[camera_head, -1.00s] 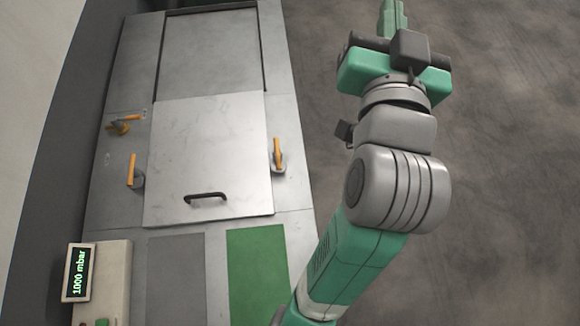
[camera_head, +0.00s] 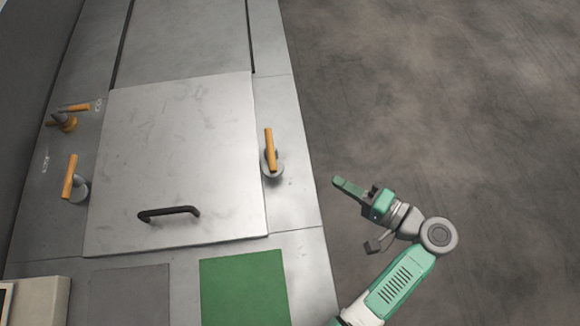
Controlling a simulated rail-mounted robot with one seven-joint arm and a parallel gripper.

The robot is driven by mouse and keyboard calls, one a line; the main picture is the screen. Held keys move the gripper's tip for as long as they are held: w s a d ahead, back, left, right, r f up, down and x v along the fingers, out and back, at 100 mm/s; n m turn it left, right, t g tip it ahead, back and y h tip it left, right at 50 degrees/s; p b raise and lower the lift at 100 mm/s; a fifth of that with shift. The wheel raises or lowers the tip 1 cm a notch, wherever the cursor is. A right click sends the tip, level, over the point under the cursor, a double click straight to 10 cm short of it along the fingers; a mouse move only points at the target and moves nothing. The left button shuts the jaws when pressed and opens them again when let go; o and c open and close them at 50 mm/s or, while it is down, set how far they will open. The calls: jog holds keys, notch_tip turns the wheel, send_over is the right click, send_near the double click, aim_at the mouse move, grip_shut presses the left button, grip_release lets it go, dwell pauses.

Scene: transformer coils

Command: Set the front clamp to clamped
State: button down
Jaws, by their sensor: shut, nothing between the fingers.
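A metal lid (camera_head: 180,165) with a black handle (camera_head: 168,213) lies on the grey machine top. A clamp with an orange lever (camera_head: 270,148) on a round grey base stands at the lid's right edge. Its lever points up the picture, roughly along that edge. A similar clamp (camera_head: 71,178) stands just left of the lid, its lever also roughly along the edge. I cannot tell from labels which is the front clamp. My gripper (camera_head: 343,185) is shut and empty, right of the machine, apart from both clamps, its fingers pointing left toward the machine.
An orange-handled valve (camera_head: 66,116) sits at the upper left. A green mat (camera_head: 245,288) and a grey mat (camera_head: 130,297) lie below the lid. A pale box (camera_head: 40,297) is cut off at lower left. Bare floor (camera_head: 450,90) is free at the right.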

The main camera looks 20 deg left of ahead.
jog(key=b, duration=0.2)
send_near(275, 156)
jog(key=w, duration=0.2)
jog(key=shift+w+a+f, duration=0.1)
jog(key=shift+w+a, duration=0.25)
jog(key=shift+a, duration=0.05)
jog(key=a, duration=0.2)
jog(key=s+a, duration=0.1)
jog(key=shift+a+f, duration=0.25)
jog(key=shift+f, duration=0.1)
jog(key=shift+s+a, duration=0.2)
jog(key=shift+a, duration=0.25)
